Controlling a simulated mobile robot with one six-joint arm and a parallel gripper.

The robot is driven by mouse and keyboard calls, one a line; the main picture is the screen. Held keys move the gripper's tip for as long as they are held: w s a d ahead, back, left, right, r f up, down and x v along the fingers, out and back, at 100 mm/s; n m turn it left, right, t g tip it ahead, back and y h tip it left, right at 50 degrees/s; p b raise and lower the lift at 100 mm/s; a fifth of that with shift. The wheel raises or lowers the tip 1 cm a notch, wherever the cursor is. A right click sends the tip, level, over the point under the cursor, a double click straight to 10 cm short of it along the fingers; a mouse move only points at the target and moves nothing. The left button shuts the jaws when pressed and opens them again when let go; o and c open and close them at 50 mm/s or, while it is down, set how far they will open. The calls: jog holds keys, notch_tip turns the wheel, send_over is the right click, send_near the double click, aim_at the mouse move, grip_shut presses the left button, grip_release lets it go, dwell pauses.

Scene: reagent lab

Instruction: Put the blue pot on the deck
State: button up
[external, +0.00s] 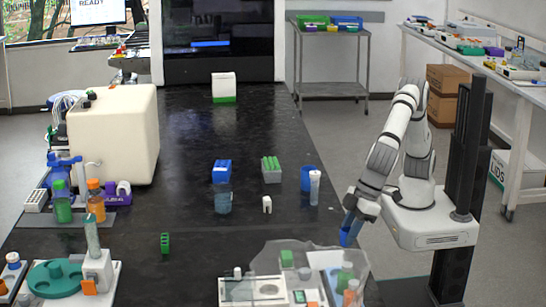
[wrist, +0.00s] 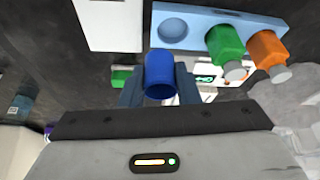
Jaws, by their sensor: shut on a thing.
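My gripper (external: 352,226) is in the external view at the right of the dark bench, pointing down beside a clear-covered station. It is shut on a small blue pot (external: 345,236). In the wrist view the blue pot (wrist: 160,78) sits between the two grey fingers of my gripper (wrist: 159,82). The white deck (external: 228,291) of the station lies at the bottom of the external view, partly behind the clear cover. A light blue holder (wrist: 193,14) with a round empty recess shows ahead of the pot in the wrist view.
The clear cover (external: 357,262) stands close to my gripper. A green bottle (wrist: 224,42) and an orange bottle (wrist: 266,46) stand in the light blue holder. A blue rack (external: 221,169), a green-topped rack (external: 271,171) and a white tube (external: 314,188) stand on the bench.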

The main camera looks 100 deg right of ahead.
jog(key=s+a, duration=0.3)
jog(key=s, duration=0.1)
jog(key=shift+n, duration=0.3)
jog(key=f, duration=0.6)
jog(key=f+b, duration=0.1)
jog(key=f, duration=0.3)
jog(key=shift+d, duration=0.25)
jog(key=shift+f, duration=0.2)
jog(key=o, duration=1)
jog(key=shift+o, duration=0.2)
jog(key=shift+r, duration=0.1)
